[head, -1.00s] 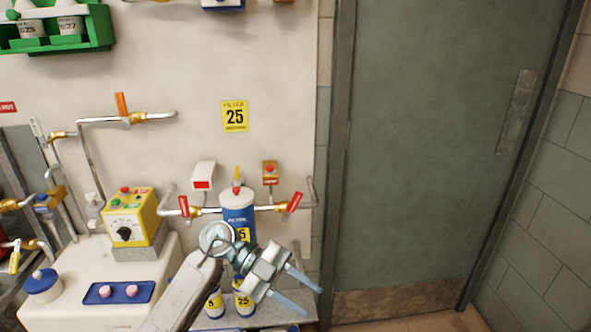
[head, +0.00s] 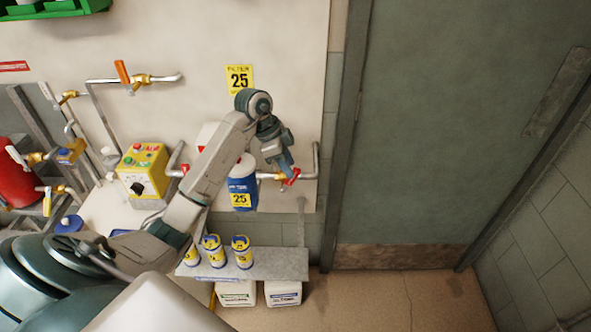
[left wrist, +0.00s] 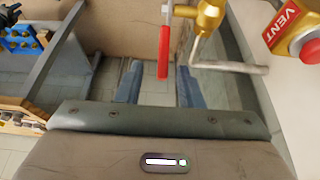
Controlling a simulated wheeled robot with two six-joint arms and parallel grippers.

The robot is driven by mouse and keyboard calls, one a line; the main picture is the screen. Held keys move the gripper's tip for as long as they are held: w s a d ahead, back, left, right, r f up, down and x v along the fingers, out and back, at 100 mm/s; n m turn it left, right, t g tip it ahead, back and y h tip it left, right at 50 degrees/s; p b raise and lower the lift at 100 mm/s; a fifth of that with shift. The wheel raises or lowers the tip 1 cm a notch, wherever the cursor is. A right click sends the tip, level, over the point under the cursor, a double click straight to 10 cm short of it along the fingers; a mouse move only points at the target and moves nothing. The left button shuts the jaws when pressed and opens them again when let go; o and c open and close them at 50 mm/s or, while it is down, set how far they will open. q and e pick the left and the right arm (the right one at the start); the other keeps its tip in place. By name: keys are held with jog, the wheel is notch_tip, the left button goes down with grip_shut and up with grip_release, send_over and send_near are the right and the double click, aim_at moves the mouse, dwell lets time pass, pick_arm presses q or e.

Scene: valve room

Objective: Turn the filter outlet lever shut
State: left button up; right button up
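The filter (head: 242,185) is a blue and white canister with a yellow 25 label, on the wall pipe below the yellow filter sign (head: 239,79). The red outlet lever (head: 292,178) is on the pipe to its right, partly hidden by my left gripper (head: 287,164). In the left wrist view, the red lever (left wrist: 164,52) points down the picture from beside a brass valve (left wrist: 209,16). Its lower end lies between the two blue fingers of my left gripper (left wrist: 159,80), with gaps on both sides. The fingers are open. My right gripper is out of view.
A yellow box with a red button marked VENT (left wrist: 296,32) is close by in the left wrist view. A grey shelf (head: 285,264) with several small canisters stands below the filter. A yellow control box (head: 143,170) is to the left, a door (head: 445,130) to the right.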

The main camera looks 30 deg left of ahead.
aim_at(295, 180)
pick_arm(q)
jog(key=x, duration=0.4)
jog(key=shift+w+f+p, duration=0.1)
jog(key=shift+w+p, duration=0.25)
jog(key=shift+w, duration=0.1)
jog(key=shift+s+f, duration=0.2)
jog(key=shift+s, duration=0.05)
jog(key=shift+d, duration=0.1)
jog(key=shift+w+f, duration=0.1)
jog(key=shift+c, duration=0.2)
grip_shut()
